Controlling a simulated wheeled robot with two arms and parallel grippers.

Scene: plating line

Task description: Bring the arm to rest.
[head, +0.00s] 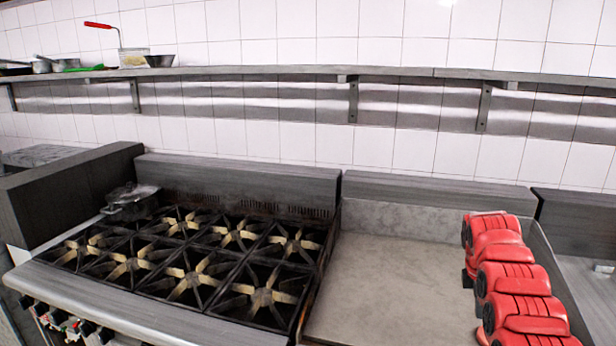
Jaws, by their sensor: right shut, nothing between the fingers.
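I make out no gripper fingertips anywhere in the head view. Neither of my grippers can be picked out, and no arm clearly comes in from the left. At the right, several red ribbed bodies with black lower parts (515,280) form a row over the right side of the flat steel surface (385,280). The row runs back from the bottom edge of the picture, where its near end is cut off. I cannot tell what these red bodies are.
A stove with several black burner grates (190,262) fills the left and middle. A dark pot-like thing (131,200) sits at its back left corner. A wall shelf (260,70) holds a strainer (133,58) and a metal bowl (159,61). The steel surface's middle is clear.

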